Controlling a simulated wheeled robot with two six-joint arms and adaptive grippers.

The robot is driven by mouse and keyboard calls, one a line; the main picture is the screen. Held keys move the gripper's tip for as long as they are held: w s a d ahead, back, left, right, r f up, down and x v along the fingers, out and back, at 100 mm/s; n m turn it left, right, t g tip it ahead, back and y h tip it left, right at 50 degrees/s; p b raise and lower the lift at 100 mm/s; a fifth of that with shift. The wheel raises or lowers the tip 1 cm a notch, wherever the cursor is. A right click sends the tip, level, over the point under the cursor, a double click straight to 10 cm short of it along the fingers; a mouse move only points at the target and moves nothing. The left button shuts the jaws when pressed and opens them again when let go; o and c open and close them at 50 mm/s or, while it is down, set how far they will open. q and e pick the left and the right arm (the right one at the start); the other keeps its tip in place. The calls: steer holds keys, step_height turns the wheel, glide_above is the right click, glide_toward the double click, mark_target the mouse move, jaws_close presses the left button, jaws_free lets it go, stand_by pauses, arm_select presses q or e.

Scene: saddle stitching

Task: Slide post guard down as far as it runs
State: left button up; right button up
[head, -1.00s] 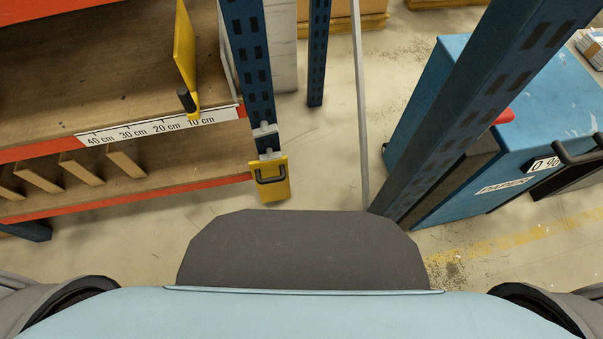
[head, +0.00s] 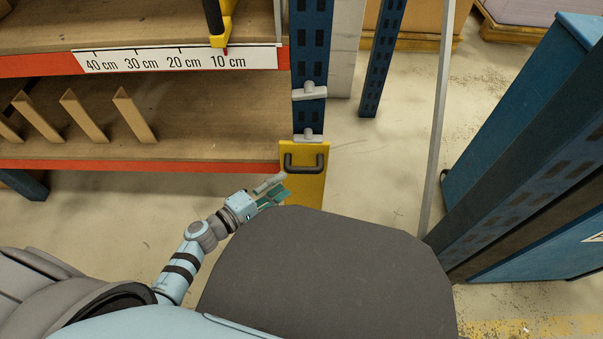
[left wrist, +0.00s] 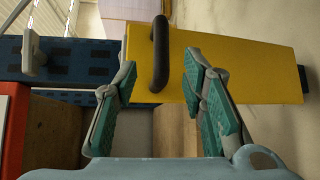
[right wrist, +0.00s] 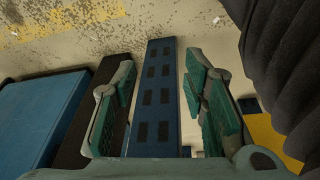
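The post guard (head: 309,185) is a yellow plate with a dark handle (head: 304,164). It sits on the blue rack post (head: 311,60), below two grey clips (head: 308,94). In the left wrist view the guard (left wrist: 240,62) shows large, with its handle (left wrist: 160,55) lying between the finger directions. My left gripper (head: 274,193) is open and empty, just left of the guard's lower part; it also shows in the left wrist view (left wrist: 160,105). My right gripper (right wrist: 160,105) is open and empty, with a blue post behind it. My body hides the guard's lower end in the head view.
Shelves with a centimetre scale (head: 180,59) and a yellow slider (head: 222,28) stand at the left. Wooden dividers (head: 83,115) sit on the lower shelf. Another blue post (head: 530,150) and a blue container (head: 520,110) stand at the right. Floor shows between the posts.

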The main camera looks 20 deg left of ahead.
mark_target(298, 173)
arm_select(q)
steer(key=b+x, duration=0.1)
steer(key=x, duration=0.7)
steer(key=shift+f+b, duration=0.1)
steer(key=shift+b, duration=0.2)
steer(key=shift+w+d, duration=0.3)
steer(key=shift+w, duration=0.15)
jaws_close()
arm_select(e)
steer(key=v, duration=0.4)
steer(key=shift+w+a+r, duration=0.15)
steer(key=shift+w+r, duration=0.05)
steer(key=shift+r, duration=0.1)
